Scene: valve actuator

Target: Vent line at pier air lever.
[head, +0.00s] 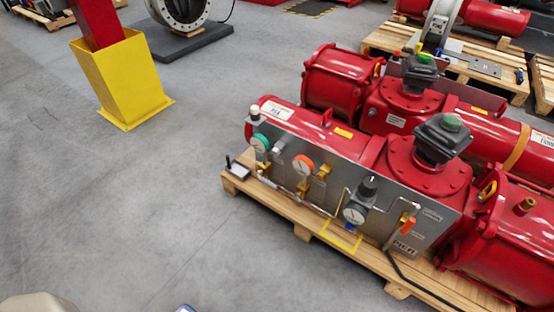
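The task's air lever cannot be singled out for certain. A grey control panel (330,188) runs along the front of a red valve actuator (345,142). At the panel's right end is a small orange-red handle (408,222) on brass fittings and tubing. A dark label (404,248) sits below it, too small to read surely. Gauges with green (260,143), orange (303,165) and dark (355,213) rims sit along the panel. Brass fittings (321,172) stand between them. A small black-handled part (237,165) is at the pallet's left corner. My gripper is not in view.
The actuator lies on a wooden pallet (285,208), with a second red actuator (340,80) behind. A red post in a yellow guard (122,82) stands upper left. A black hose (420,287) trails at the pallet's front right. Grey floor (130,200) at left is clear.

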